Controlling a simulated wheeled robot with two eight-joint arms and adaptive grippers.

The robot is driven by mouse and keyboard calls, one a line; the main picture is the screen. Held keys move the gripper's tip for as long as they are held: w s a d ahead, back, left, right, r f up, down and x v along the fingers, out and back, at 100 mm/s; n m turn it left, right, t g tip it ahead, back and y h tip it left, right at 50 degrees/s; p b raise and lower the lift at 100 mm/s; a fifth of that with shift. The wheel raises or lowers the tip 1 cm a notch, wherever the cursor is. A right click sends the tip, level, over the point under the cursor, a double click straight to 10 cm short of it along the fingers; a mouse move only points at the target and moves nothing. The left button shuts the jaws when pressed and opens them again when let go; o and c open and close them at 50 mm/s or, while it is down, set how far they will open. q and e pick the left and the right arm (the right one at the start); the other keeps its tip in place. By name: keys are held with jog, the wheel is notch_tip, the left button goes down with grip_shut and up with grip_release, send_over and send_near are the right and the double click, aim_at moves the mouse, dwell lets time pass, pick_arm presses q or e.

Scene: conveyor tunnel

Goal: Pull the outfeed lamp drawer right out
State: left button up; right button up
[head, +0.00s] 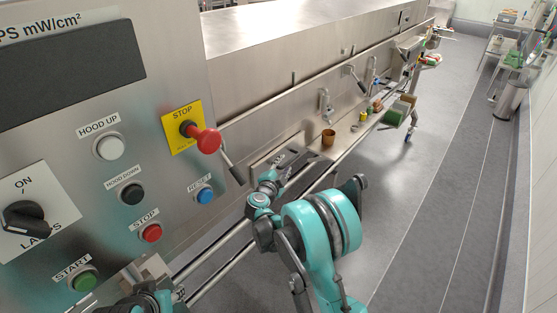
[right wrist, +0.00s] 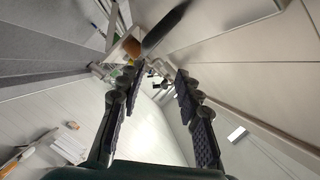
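No part is labelled as the outfeed lamp drawer, and I cannot tell which panel it is. The long steel tunnel (head: 285,95) runs away from me, with bent metal handles or brackets (head: 325,104) on its side. My right gripper (head: 290,162) is beside the tunnel's near front edge, past the control panel. In the right wrist view its two dark padded fingers (right wrist: 152,88) are spread, with nothing held between them. A teal and dark part of my left arm (head: 150,300) shows at the bottom left; its fingers are not clear.
The control panel (head: 125,70) with a red stop knob (head: 207,140) stands close at left. A black lever (head: 232,165) sticks out past its edge. A brown cup (head: 328,137) and green boxes (head: 398,110) stand on the ledge. The grey floor (head: 400,220) at right is clear.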

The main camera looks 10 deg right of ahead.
aim_at(289, 162)
notch_tip(289, 162, down, 3)
jog(key=shift+w+r+m+g, duration=0.1)
jog(key=shift+r+m+g, duration=0.1)
jog(key=shift+m+g, duration=0.15)
jog(key=b+x, duration=0.1)
jog(key=x, duration=0.5)
jog(key=shift+d+b, duration=0.15)
jog(key=shift+b, duration=0.25)
jog(key=shift+w+d+f, duration=0.1)
jog(key=shift+w+d, duration=0.25)
jog(key=shift+w, duration=0.2)
grip_shut()
